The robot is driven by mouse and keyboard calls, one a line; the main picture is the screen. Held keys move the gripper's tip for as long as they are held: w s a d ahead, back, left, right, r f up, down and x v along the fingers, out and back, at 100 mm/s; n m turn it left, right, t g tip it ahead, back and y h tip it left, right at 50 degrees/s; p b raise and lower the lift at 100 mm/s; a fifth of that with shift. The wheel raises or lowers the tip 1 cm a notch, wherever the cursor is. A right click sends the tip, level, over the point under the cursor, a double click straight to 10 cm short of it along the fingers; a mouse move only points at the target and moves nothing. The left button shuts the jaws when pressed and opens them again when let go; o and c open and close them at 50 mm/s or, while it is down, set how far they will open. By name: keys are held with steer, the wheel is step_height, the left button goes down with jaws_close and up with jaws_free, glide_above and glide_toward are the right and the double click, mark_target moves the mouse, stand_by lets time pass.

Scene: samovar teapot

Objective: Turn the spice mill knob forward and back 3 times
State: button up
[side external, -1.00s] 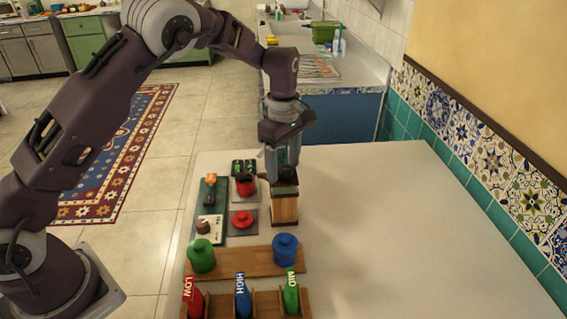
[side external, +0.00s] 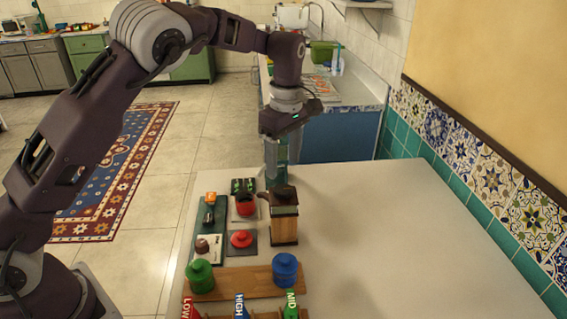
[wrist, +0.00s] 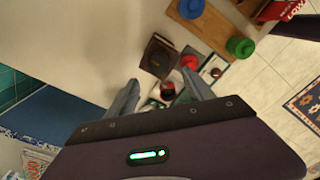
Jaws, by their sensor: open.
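The spice mill (side external: 284,222) stands upright on the counter, with a wooden body, a pale band and a dark top. A dark knob or lever (side external: 263,196) sticks out to the left from its top. In the wrist view, the mill (wrist: 158,57) shows from above as a brown block, ahead of the fingertips. My gripper (side external: 277,180) points down behind and above the mill, apart from it in the picture. In the wrist view, my gripper (wrist: 162,90) has its two fingers spread, with nothing held between them.
An orange-handled tool (side external: 210,203) lies farther left. Green (side external: 200,275) and blue (side external: 286,268) jars stand on a wooden board in front. The counter's right side is clear.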

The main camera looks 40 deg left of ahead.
mark_target(284, 189)
steer(key=d+y, duration=0.3)
steer(key=shift+s+d+f+y, duration=0.1)
steer(key=shift+d+f+y, duration=0.2)
steer(key=shift+y, duration=0.1)
steer(key=x, duration=0.6)
steer(key=shift+a+f, duration=0.2)
steer(key=shift+f, duration=0.05)
jaws_close()
